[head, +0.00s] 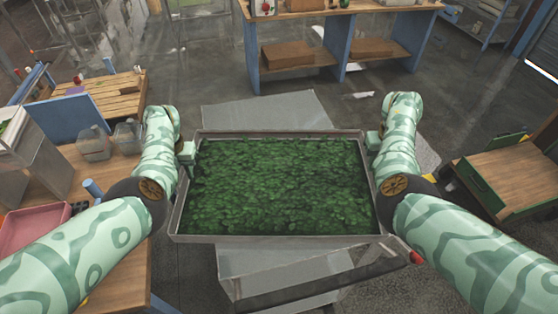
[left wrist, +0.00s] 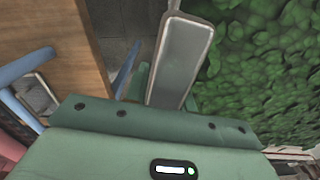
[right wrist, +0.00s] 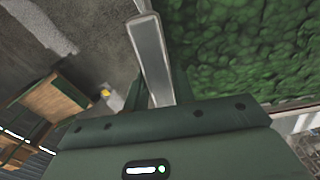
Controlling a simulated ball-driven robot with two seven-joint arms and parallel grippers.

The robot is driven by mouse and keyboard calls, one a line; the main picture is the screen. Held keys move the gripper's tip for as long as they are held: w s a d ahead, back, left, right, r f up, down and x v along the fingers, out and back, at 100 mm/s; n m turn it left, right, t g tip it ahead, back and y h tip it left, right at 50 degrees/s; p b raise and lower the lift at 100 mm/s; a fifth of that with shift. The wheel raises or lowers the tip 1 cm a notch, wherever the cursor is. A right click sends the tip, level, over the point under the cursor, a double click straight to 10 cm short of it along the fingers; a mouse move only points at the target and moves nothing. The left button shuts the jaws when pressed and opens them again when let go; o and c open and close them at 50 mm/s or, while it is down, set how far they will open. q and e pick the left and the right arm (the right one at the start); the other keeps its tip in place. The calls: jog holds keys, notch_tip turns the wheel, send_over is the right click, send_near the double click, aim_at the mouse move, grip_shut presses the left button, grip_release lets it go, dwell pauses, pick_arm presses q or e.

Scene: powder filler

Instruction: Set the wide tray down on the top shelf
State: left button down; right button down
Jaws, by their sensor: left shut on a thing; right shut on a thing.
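The wide tray (head: 278,239) is a grey metal tray with a low rim, filled with green leaves (head: 280,185). It is held roughly level in front of me in the head view. My left gripper (head: 187,153) is shut on its left rim, and my right gripper (head: 374,142) is shut on its right rim. The gripped rim shows in the left wrist view (left wrist: 182,60) and the right wrist view (right wrist: 151,60). A blue-sided wooden shelf unit (head: 341,50) stands at the back, apart from the tray; I cannot tell whether its top is the top shelf.
Grey metal surfaces (head: 268,108) show behind and below the tray, partly hidden by it. A wooden table (head: 118,255) with clear jugs (head: 93,143) and a pink bin (head: 30,228) is at left. A wooden, green-edged stand (head: 508,175) is at right. Open floor lies behind.

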pick_arm(q)
jog(key=shift+w+d+f+b, duration=0.1)
jog(key=shift+d+f+b, duration=0.1)
jog(key=shift+f+b, duration=0.4)
pick_arm(e)
jog(key=shift+a+f, duration=0.2)
jog(key=shift+f, duration=0.5)
pick_arm(q)
jog(key=c, duration=1.5)
grip_release()
jog(key=shift+f, duration=0.25)
pick_arm(e)
jog(key=c, duration=1.5)
grip_release()
jog(key=shift+f, duration=0.2)
pick_arm(q)
jog(key=o, duration=0.3)
jog(key=shift+r, duration=0.1)
pick_arm(e)
jog(key=o, duration=0.3)
jog(key=shift+r, duration=0.15)
pick_arm(q)
jog(key=shift+o, duration=0.2)
jog(key=shift+s+a+r, duration=0.1)
jog(key=shift+s, duration=0.15)
pick_arm(e)
jog(key=shift+o, duration=0.2)
jog(key=shift+s+d, duration=0.1)
jog(key=shift+s, duration=0.05)
